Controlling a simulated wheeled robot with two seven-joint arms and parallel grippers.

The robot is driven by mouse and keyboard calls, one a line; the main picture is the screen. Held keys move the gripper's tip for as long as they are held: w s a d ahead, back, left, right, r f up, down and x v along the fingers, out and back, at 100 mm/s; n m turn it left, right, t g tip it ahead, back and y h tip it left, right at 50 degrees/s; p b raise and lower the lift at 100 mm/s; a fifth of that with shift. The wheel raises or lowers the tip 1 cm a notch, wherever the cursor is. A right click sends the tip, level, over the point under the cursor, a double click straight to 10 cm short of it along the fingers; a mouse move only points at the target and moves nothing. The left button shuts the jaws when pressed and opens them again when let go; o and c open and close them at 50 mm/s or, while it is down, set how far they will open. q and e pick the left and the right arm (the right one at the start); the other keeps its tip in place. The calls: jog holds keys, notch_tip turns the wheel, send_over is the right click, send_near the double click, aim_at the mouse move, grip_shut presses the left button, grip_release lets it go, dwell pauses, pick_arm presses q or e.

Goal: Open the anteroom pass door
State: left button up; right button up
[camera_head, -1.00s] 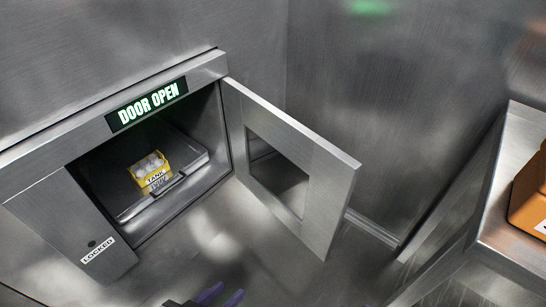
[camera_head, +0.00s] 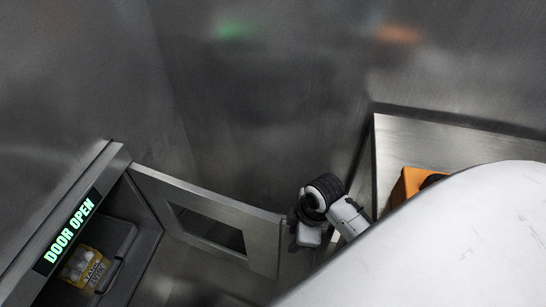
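The pass door (camera_head: 260,235), a metal panel with a rectangular window, stands swung open on the right side of the pass box. The sign above the opening (camera_head: 70,232) glows green and reads DOOR OPEN. My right gripper (camera_head: 298,238) is by the door's free edge, at its right; its fingers are mostly hidden, and I cannot tell whether it touches the door or is open or shut. My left gripper is not in view.
Inside the pass box a yellow carton (camera_head: 80,268) labelled TANK holds white round items. A metal bench (camera_head: 430,145) at the right carries an orange case (camera_head: 408,184). A large white part, seemingly mine, hides the lower right.

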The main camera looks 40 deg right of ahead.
jog(key=w+d+r+n+g+y+p, duration=0.2)
jog(key=w+d+r+n+y, duration=0.15)
jog(key=w+n, duration=0.45)
jog(key=b+x, duration=0.2)
jog(key=x, duration=0.8)
jog(key=shift+w+a, duration=0.15)
jog(key=shift+a, duration=0.05)
grip_shut()
